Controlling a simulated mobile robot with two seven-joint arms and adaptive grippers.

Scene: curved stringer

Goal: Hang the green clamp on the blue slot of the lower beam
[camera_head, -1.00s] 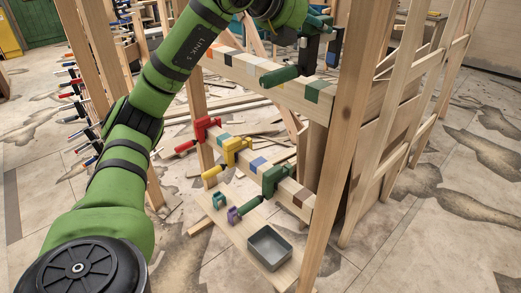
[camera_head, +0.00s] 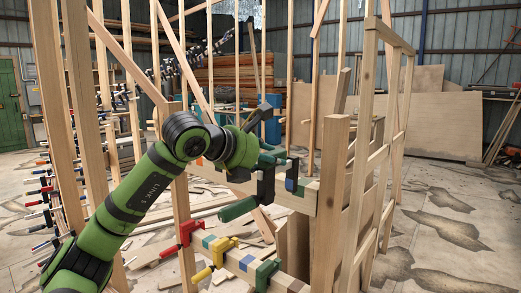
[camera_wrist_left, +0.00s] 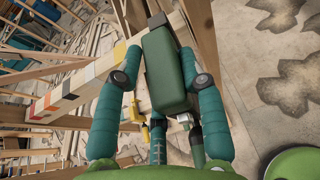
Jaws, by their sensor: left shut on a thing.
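My left gripper (camera_head: 278,160) is shut on a green clamp (camera_head: 262,183), held by the right part of the upper beam (camera_head: 298,202); I cannot tell whether they touch. The clamp's green handle (camera_head: 237,209) points left and down. In the left wrist view the clamp's green body (camera_wrist_left: 168,75) sits between my two teal fingers. The lower beam (camera_head: 230,258) shows at the bottom with its blue slot (camera_head: 246,262) between a yellow clamp (camera_head: 217,250) and another dark green clamp (camera_head: 267,273). My right gripper is not in view.
A red clamp (camera_head: 184,234) hangs further left on the lower beam. A wooden post (camera_head: 330,205) stands close to the right of the held clamp. Racked clamps (camera_head: 45,190) stand at the left. Open floor (camera_head: 450,235) lies at the right.

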